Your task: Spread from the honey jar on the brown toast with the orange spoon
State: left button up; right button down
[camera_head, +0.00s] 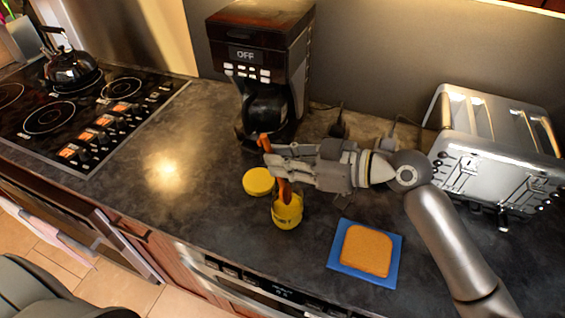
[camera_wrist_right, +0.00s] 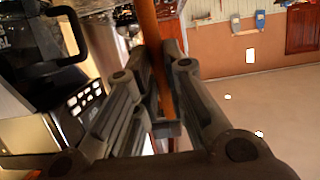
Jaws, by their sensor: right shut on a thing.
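The yellow honey jar (camera_head: 287,213) stands open on the dark counter. My right gripper (camera_head: 270,154) is above it, shut on the orange spoon (camera_head: 285,192). The spoon is upright, its handle sticking out above the fingers and its lower end going down into the jar's mouth, so its tip is hidden. In the right wrist view the spoon (camera_wrist_right: 150,30) runs between the two fingers. The brown toast (camera_head: 366,250) lies on a blue square (camera_head: 338,263) to the right of the jar. My left gripper is not in view.
A yellow lid (camera_head: 258,181) lies just behind and left of the jar. A coffee maker (camera_head: 259,60) stands behind, a silver toaster (camera_head: 500,140) at the right. A stove (camera_head: 75,120) with a black kettle (camera_head: 72,68) is at the left. Counter left of the lid is clear.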

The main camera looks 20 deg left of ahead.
aim_at(268, 136)
jog(key=shift+r, duration=0.1)
jog(key=shift+r+p, duration=1.75)
jog(key=shift+r, duration=1.25)
jog(key=shift+f, duration=0.1)
